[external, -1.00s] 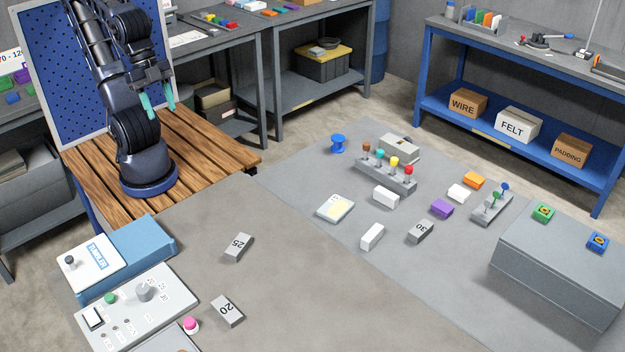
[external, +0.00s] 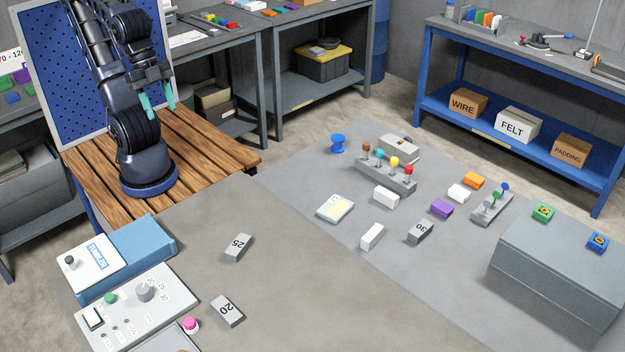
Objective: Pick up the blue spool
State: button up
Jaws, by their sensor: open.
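The blue spool (external: 338,143) stands upright on the grey table top, near its back left edge in the external view. My gripper (external: 158,101) has two teal fingers that point down above the wooden slatted stand. It is open and empty. It is well to the left of the spool and higher than it, with a wide gap between them.
A grey rack with coloured knobs (external: 385,177) and a light grey box (external: 400,148) stand just right of the spool. White, purple and orange blocks lie farther right. A pale card-like pad (external: 335,208) lies in front. Table left of the spool is clear.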

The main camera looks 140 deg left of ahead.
jog(key=o, duration=0.4)
jog(key=shift+o, duration=0.2)
jog(key=shift+w, duration=0.1)
jog(key=w+a+n+g, duration=0.2)
jog(key=w+a+n, duration=0.3)
jog(key=w+a, duration=0.6)
jog(key=w+a+f+n+g, duration=0.1)
jog(key=w+a+f+n, duration=0.15)
jog(key=a, duration=0.55)
jog(key=w+a+f+n, duration=0.1)
jog(key=w+a, duration=0.3)
jog(key=a, duration=0.4)
jog(key=n+g+h, duration=0.2)
jog(key=n, duration=0.5)
send_near(339, 137)
jog(key=shift+s+d+f, duration=0.15)
jog(key=shift+d, duration=0.3)
jog(key=shift+s+a+f, duration=0.1)
jog(key=shift+f, duration=0.15)
jog(key=shift+d+f, duration=0.2)
jog(key=shift+f, duration=1.5)
jog(key=shift+d+f, duration=0.25)
jog(key=shift+f, duration=1.5)
jog(key=shift+d+f, duration=0.2)
jog(key=shift+f, duration=1.5)
